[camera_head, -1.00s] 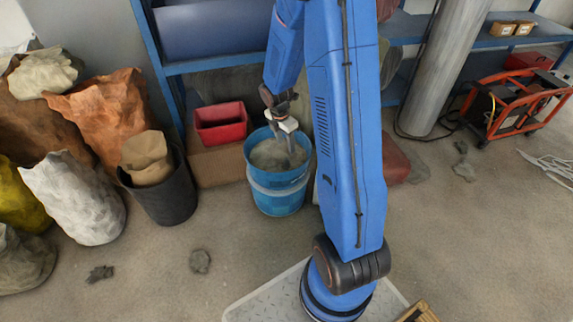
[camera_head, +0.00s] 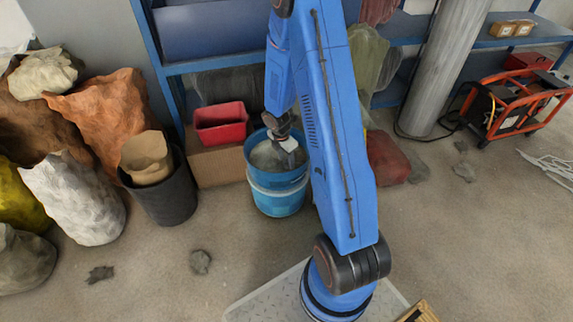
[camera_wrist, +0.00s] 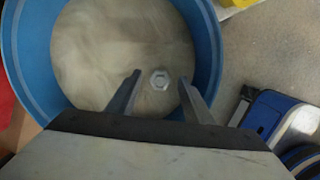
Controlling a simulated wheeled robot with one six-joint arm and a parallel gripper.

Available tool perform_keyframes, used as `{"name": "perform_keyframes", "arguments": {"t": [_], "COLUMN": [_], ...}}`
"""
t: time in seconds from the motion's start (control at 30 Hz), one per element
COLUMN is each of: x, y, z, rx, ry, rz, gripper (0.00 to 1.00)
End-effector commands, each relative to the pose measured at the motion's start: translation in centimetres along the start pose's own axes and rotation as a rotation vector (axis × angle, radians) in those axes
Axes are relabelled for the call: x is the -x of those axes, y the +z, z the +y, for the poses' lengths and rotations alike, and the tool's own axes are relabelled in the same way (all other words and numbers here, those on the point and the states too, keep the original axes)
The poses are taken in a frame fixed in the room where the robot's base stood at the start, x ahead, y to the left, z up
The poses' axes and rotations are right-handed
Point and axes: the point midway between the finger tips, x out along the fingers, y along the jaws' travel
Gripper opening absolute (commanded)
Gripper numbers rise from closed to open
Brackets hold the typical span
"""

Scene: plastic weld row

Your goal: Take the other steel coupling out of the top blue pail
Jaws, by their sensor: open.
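The top blue pail (camera_head: 248,152) stands stacked on another blue pail (camera_head: 279,202) in the head view. Its rim (camera_wrist: 35,75) fills much of the wrist view, around a pale greyish bottom. A small steel coupling (camera_wrist: 160,79), hexagonal with a hole, lies on that bottom near the pail's right side. My gripper (camera_wrist: 160,88) is open and empty, pointing down into the pail, and the coupling shows between its two fingertips, apart from both. In the head view my gripper (camera_head: 290,150) is over the pail's mouth, and the coupling cannot be made out there.
A red bin (camera_head: 220,123) sits on a cardboard box (camera_head: 214,164) left of the pails. A dark bucket with a paper bag (camera_head: 148,158) stands further left. Blue shelving (camera_head: 215,63) is behind. A dull red sack (camera_head: 388,158) lies to the right.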

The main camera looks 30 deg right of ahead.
Motion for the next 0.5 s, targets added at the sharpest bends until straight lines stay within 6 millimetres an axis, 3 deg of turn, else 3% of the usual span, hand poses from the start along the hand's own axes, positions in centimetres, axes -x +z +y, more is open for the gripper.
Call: {"name": "perform_keyframes", "arguments": {"t": [0.2,0.47,0.5], "x": [-1.7,-1.8,-1.8], "y": [0.0,0.0,0.0], "z": [0.0,0.0,0.0], "rx": [0.000,-0.001,-0.001], "ry": [0.000,0.001,0.001], "rz": [0.000,0.000,0.000], "gripper": [0.47,0.47,0.39]}}
